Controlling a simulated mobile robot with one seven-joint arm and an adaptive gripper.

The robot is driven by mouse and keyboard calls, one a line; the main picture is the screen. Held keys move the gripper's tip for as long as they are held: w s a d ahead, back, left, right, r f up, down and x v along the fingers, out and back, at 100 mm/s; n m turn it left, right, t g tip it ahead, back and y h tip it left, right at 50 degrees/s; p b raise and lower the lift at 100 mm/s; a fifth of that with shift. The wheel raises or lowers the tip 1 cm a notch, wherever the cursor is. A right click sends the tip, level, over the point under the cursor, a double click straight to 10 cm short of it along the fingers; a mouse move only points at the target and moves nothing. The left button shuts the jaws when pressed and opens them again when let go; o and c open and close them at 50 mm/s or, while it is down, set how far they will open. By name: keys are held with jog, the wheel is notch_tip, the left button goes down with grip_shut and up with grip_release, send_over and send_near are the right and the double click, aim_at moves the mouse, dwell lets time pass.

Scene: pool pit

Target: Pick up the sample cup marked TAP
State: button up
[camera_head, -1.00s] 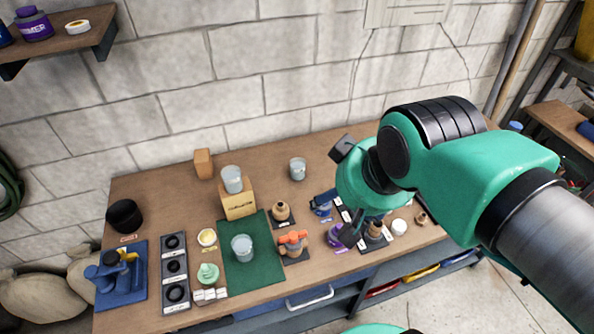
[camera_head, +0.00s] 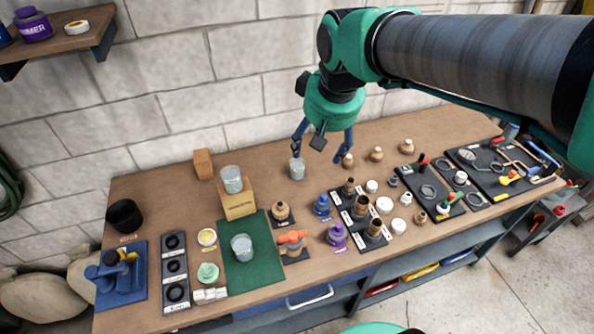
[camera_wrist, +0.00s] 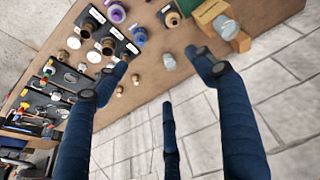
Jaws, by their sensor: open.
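Three clear sample cups stand on the bench; I cannot read which is marked TAP. One cup (camera_head: 297,169) is on bare wood at the back, one (camera_head: 232,179) is on a wooden block (camera_head: 239,206), and one (camera_head: 242,247) is on a green mat (camera_head: 265,270). My gripper (camera_head: 321,150) is open and empty, above and just right of the back cup, with a blue finger close to that cup in the picture. In the wrist view, this cup (camera_wrist: 169,61) shows between the spread fingers of my gripper (camera_wrist: 162,82), and the block's cup (camera_wrist: 225,27) is to the right.
Small tan fittings (camera_head: 376,154) stand right of my gripper. A black tray of fittings (camera_head: 360,217), a purple-capped bottle (camera_head: 337,235) and an orange-handled valve (camera_head: 292,240) are nearer the front. The block wall (camera_head: 230,90) rises behind the bench.

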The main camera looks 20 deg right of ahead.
jog(key=w+d+f+g, duration=0.1)
jog(key=w+f, duration=0.2)
jog(key=w, duration=0.6)
jog(key=n+g, duration=0.3)
send_over(297, 169)
jog(key=w+d, duration=0.1)
jog(key=w, duration=0.2)
notch_tip(297, 169, down, 25)
jog(key=shift+s+r+p, duration=0.15)
jog(key=shift+p, duration=0.2)
jog(key=shift+f+b, duration=0.55)
jog(key=shift+f, duration=3.75)
jog(key=shift+f, duration=0.1)
jog(key=shift+f+b, duration=0.5)
jog(key=shift+f, duration=2)
